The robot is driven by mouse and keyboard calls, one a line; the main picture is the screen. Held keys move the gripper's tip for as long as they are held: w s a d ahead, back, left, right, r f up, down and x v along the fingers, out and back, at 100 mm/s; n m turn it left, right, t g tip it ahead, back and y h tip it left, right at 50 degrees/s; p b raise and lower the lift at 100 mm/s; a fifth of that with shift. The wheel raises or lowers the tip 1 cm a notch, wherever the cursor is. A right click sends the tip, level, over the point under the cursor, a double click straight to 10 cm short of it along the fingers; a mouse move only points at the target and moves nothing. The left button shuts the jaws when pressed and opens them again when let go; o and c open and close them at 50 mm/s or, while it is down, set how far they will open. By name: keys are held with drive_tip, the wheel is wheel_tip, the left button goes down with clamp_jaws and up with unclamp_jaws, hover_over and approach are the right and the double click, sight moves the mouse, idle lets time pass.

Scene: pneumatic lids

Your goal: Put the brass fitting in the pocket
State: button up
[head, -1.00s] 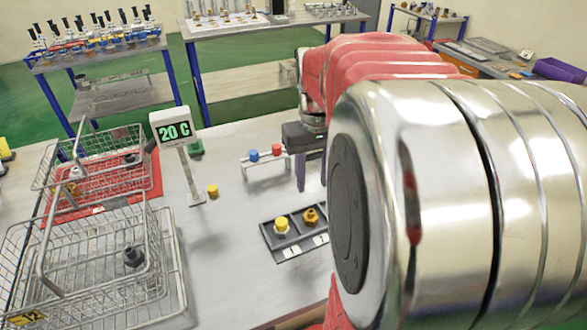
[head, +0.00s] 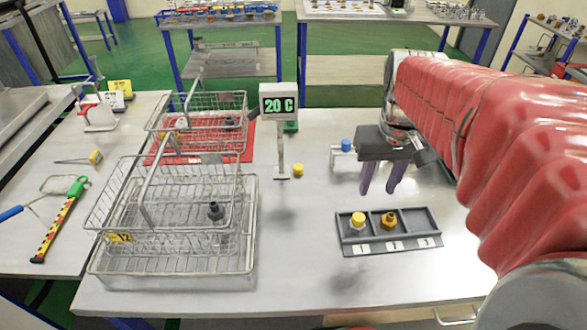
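A brass-coloured fitting (head: 389,220) sits in the middle pocket of the dark three-pocket tray (head: 391,248). A yellow-topped part (head: 358,220) sits in the left pocket, and the right pocket (head: 421,220) looks empty. The pockets carry white number labels at the front. My gripper (head: 381,190) hangs fingers down above the bench, behind the tray in the picture. Its two fingers are apart with nothing seen between them.
A display post reading 20 C (head: 279,106) stands left of my gripper, near a small yellow piece (head: 298,170). A blue-topped item (head: 346,146) is partly behind my gripper. Wire baskets (head: 166,210) fill the bench's left side. Bench between baskets and tray is clear.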

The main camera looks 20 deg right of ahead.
drive_tip(key=s+a+n+t, duration=0.1)
drive_tip(key=s+a+t, duration=0.1)
drive_tip(key=a, duration=0.6)
drive_tip(key=s+a+n+t, duration=0.2)
drive_tip(key=a, duration=0.6)
drive_tip(key=shift+s+a+r+y, duration=0.25)
drive_tip(key=shift+s+r+y, duration=0.05)
